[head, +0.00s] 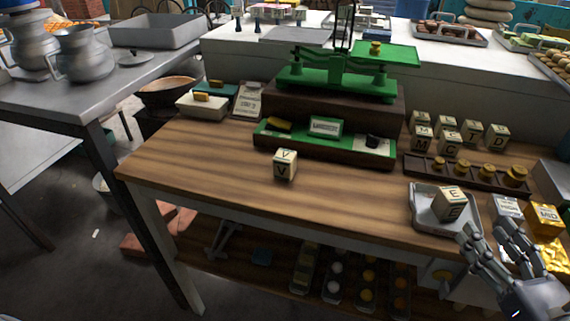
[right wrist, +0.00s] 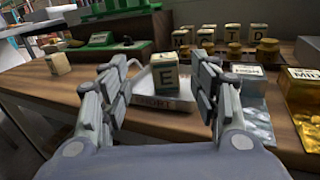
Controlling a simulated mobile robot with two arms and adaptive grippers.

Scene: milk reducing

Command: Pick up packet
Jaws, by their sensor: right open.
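A silver packet (head: 507,206) with a label stands at the right of the wooden table, and a gold packet (head: 546,220) labelled MID is right of it. In the right wrist view the silver packet (right wrist: 252,112) and the gold packet (right wrist: 300,104) are right of my fingers. My right gripper (head: 486,232) is open and empty, at the table's front right edge, in front of the silver packet and just right of a small tray. In the right wrist view its fingers (right wrist: 163,72) are spread, with the tray beyond them. My left gripper is not in view.
The metal tray (head: 424,222) holds a letter cube E (head: 450,202). A V cube (head: 285,164) stands mid-table. A rack of brass weights (head: 467,172), several letter cubes and a green balance scale (head: 335,83) stand behind. The table's front left is clear.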

